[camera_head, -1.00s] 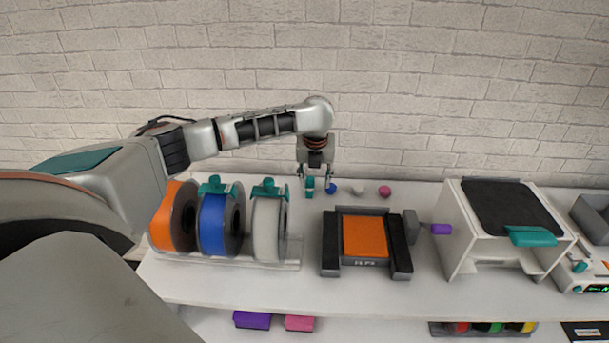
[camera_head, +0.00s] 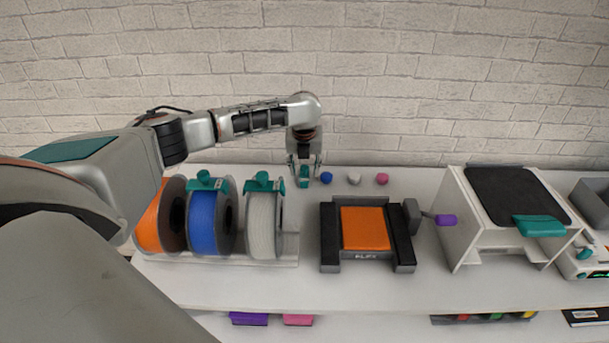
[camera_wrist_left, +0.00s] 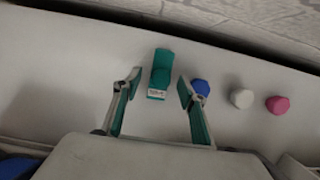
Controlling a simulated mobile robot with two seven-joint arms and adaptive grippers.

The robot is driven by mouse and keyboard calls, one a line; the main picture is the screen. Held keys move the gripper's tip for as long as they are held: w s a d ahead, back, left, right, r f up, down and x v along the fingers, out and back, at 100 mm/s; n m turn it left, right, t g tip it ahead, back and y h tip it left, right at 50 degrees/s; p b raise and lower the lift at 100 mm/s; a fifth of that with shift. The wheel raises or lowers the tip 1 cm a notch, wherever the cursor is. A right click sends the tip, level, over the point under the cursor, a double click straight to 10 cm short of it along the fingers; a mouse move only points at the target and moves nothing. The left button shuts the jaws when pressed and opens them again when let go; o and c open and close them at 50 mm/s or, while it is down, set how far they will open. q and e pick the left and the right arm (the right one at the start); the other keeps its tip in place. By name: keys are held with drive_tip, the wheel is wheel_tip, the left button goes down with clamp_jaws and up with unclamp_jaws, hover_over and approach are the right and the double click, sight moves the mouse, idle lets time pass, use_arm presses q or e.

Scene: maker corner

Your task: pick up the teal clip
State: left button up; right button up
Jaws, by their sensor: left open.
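A teal clip (camera_head: 304,177) stands on the white shelf top near the wall. In the left wrist view the clip (camera_wrist_left: 161,72) has a pale label at its near end and lies between and just beyond the fingertips. My left gripper (camera_head: 304,178) is open and points down at the clip, with one finger on each side. In the left wrist view the left gripper (camera_wrist_left: 157,82) shows empty space between its fingers and the clip. My right gripper is not in view.
Blue (camera_head: 326,177), white (camera_head: 354,179) and pink (camera_head: 382,179) small pieces lie right of the clip. Orange, blue and white spools (camera_head: 263,222) stand in front, left. A dark machine with an orange plate (camera_head: 366,229) and a white box-shaped machine (camera_head: 460,225) stand to the right.

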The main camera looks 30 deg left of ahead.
use_arm(q)
drive_tip(key=shift+x, duration=0.9)
drive_tip(key=shift+c, duration=0.4)
drive_tip(key=c, duration=0.8)
drive_tip(key=shift+r, duration=0.1)
